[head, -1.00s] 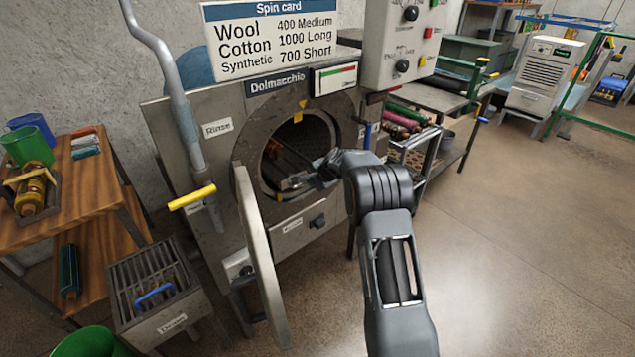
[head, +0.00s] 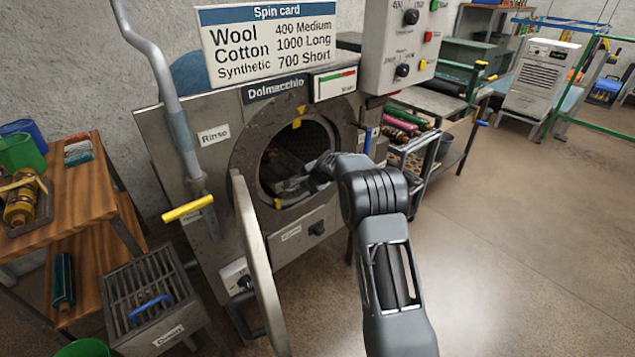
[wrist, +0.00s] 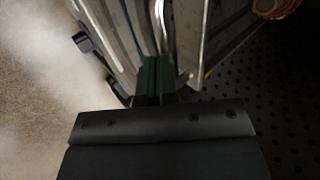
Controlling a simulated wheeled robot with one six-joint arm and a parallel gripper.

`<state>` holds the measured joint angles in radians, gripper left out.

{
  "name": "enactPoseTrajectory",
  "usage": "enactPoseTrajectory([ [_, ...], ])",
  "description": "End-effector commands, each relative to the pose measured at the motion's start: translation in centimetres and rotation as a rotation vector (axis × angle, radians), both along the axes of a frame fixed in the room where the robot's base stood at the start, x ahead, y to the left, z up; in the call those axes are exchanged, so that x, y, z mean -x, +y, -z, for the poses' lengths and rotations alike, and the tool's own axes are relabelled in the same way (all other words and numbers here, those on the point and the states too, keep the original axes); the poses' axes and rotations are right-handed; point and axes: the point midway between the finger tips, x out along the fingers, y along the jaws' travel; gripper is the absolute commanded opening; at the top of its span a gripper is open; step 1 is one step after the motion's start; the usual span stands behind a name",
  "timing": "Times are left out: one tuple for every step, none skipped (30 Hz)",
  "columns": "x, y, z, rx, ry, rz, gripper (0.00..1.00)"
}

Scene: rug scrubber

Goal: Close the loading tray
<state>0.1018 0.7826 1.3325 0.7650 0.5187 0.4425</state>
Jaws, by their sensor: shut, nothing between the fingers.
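The grey Dolmacchio machine (head: 165,155) stands ahead with its round door (head: 262,270) swung open to the left. A dark, elongated shape, possibly the loading tray, shows in the drum mouth (head: 285,155); my arm and shadow hide much of it. My gripper (head: 288,187) is at the lower part of the drum mouth, shut and empty. In the wrist view its green fingertips (wrist: 155,75) are together, close to pale metal edges. I cannot tell whether they touch, or whether those edges belong to the tray. The perforated drum wall (wrist: 275,90) lies to their right.
A yellow-handled lever (head: 187,208) stands left of the drum. A slatted drain box (head: 150,290) and wooden shelves (head: 85,190) are further left. A cart with rolls (head: 410,150) stands close on the right. The floor (head: 520,240) at right is clear.

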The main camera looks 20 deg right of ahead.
Motion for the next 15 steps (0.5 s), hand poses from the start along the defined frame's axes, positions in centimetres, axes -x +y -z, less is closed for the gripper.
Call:
enactPoseTrajectory([
  [0.4, -0.5, 0.1, 0.001, -0.002, 0.003, 0.0],
  [0.7, -0.8, 0.1, 0.001, -0.003, 0.003, 0.0],
  [1.2, -1.1, 0.0, 0.001, -0.003, 0.005, 0.0],
  [1.5, -1.4, -0.1, 0.002, -0.004, 0.005, 0.0],
  [1.9, -1.7, -0.3, 0.002, -0.004, 0.005, 0.0],
  [2.4, -2.0, -0.7, 0.002, -0.004, 0.005, 0.0],
  [2.8, -2.2, -1.7, 0.002, -0.006, 0.004, 0.0],
  [3.2, -2.3, -2.3, 0.002, -0.006, 0.004, 0.0],
  [3.7, -2.6, -2.9, 0.003, -0.005, 0.005, 0.0],
  [4.1, -2.8, -3.4, 0.002, -0.006, 0.005, 0.0],
  [4.5, -3.0, -3.9, 0.003, -0.003, 0.005, 0.0],
  [4.9, -3.3, -4.4, 0.003, -0.004, 0.005, 0.0],
  [5.3, -3.5, -4.8, 0.003, -0.004, 0.006, 0.0],
  [5.6, -3.7, -5.3, 0.003, -0.004, 0.007, 0.0],
  [6.0, -3.9, -5.8, 0.004, -0.004, 0.007, 0.0],
])
